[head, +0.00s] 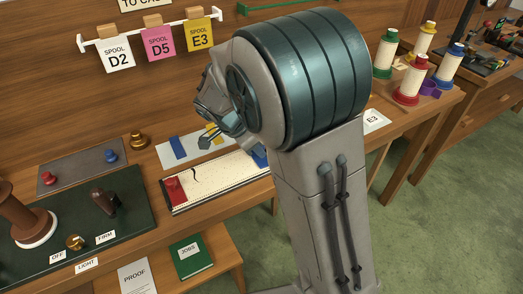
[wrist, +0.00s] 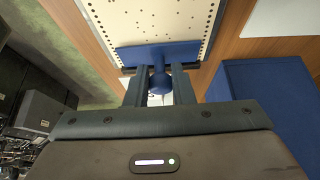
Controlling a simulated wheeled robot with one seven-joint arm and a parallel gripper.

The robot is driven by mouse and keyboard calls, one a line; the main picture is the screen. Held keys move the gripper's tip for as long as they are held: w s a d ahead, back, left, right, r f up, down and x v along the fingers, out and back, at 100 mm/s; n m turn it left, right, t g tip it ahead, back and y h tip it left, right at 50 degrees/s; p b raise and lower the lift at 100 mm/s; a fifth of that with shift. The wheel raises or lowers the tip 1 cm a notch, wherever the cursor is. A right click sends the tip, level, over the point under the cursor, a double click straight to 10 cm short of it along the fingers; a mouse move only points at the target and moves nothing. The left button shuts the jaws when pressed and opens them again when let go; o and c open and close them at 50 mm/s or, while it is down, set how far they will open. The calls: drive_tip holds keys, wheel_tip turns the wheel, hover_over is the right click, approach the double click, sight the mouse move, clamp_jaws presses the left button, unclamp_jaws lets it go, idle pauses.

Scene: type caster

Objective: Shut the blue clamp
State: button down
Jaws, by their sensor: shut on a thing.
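The blue clamp (wrist: 158,54) lies across the perforated cream board in the wrist view, as a flat blue bar with a round knob standing out of it. My gripper (wrist: 160,84) has a finger on each side of the knob and is shut on it. In the head view the blue clamp (head: 259,156) shows at the right end of the board, partly hidden by my arm. My fingers are mostly hidden there. I cannot tell how far the clamp is turned.
The cream board (head: 222,176) has a red clamp (head: 173,190) at its left end. A blue block (wrist: 265,95) stands close to my gripper's right in the wrist view. A green mat (head: 130,225) lies left on the bench. Several spools (head: 410,85) stand at right.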

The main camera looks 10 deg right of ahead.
drive_tip(key=shift+w+a+h+b, duration=0.1)
drive_tip(key=shift+a+h+b, duration=0.15)
drive_tip(key=shift+h+b, duration=0.25)
drive_tip(key=c, duration=1.3)
unclamp_jaws()
drive_tip(key=shift+f, duration=0.1)
drive_tip(key=shift+d, duration=0.1)
drive_tip(key=v, duration=1.3)
drive_tip(key=shift+s+a+r, duration=0.2)
drive_tip(key=shift+s+r, duration=0.05)
drive_tip(key=shift+r, duration=0.05)
drive_tip(key=shift+d, duration=0.1)
